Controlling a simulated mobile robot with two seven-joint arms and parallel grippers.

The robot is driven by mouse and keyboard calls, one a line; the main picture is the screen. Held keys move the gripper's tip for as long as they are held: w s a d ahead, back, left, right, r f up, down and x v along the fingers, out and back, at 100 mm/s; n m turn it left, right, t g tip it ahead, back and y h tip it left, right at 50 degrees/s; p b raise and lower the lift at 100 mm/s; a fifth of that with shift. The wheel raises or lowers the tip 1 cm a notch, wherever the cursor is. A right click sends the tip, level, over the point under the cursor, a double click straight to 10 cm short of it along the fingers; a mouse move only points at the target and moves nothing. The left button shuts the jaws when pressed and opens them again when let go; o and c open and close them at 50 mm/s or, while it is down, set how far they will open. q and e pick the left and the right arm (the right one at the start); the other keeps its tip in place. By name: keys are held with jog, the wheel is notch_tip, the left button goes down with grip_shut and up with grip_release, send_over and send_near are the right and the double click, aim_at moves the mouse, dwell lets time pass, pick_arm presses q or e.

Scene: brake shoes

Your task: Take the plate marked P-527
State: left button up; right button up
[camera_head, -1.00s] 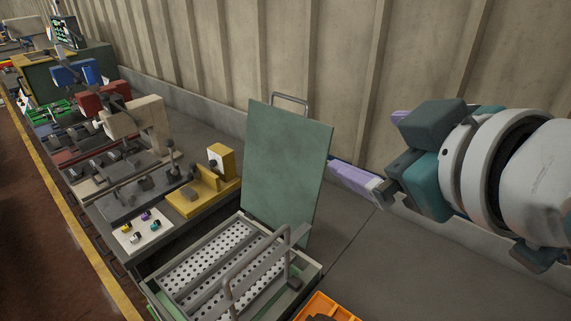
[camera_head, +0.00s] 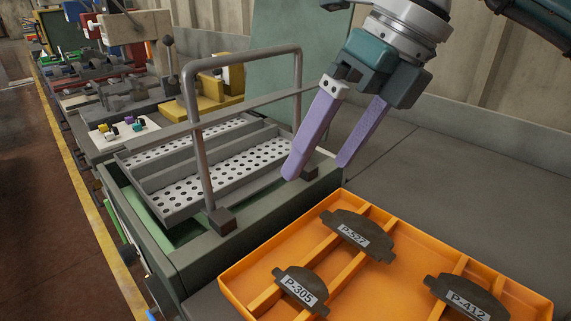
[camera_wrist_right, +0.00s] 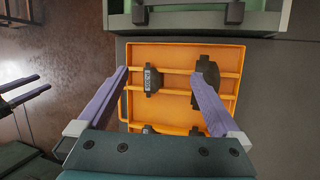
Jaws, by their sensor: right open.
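The plate marked P-527 (camera_head: 357,233) is a dark brake shoe with a white label, lying in the orange tray (camera_head: 238,292) at its back side. In the right wrist view a dark plate that looks like it (camera_wrist_right: 205,75) is partly covered by the right finger. My right gripper (camera_head: 316,172) is open and empty, with purple fingers pointing down. It is above the tray, up and left of P-527 in the head view and apart from it.
Plates P-305 (camera_head: 302,289) and P-412 (camera_head: 466,299) lie in the same tray. A grey perforated basket (camera_head: 215,172) with a tall handle (camera_head: 193,130) stands beside the tray, close to the right gripper. A green panel (camera_head: 290,60) stands behind. The grey bench (camera_head: 430,180) at right is clear.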

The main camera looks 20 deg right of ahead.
aim_at(360, 229)
jog(key=d+f+h, duration=0.1)
jog(key=d+f, duration=0.1)
jog(key=d+f+h+b, duration=0.1)
jog(key=d+f, duration=0.1)
jog(key=d, duration=0.1)
jog(key=d+f+m+g+h, duration=0.1)
jog(key=d+f, duration=0.2)
jog(key=shift+s+f+h+b, duration=0.1)
jog(key=shift+s+h+b, duration=0.05)
jog(key=shift+h+b, duration=0.25)
jog(key=f, duration=0.5)
jog(key=shift+a+f, duration=0.1)
jog(key=shift+a, duration=0.25)
jog(key=shift+w+f, duration=0.2)
jog(key=shift+f, duration=0.05)
pick_arm(q)
notch_tip(360, 229, down, 4)
jog(key=shift+r, duration=0.1)
pick_arm(e)
jog(key=shift+c, duration=0.2)
jog(key=c, duration=1.5)
grip_shut()
jog(key=shift+r, duration=0.15)
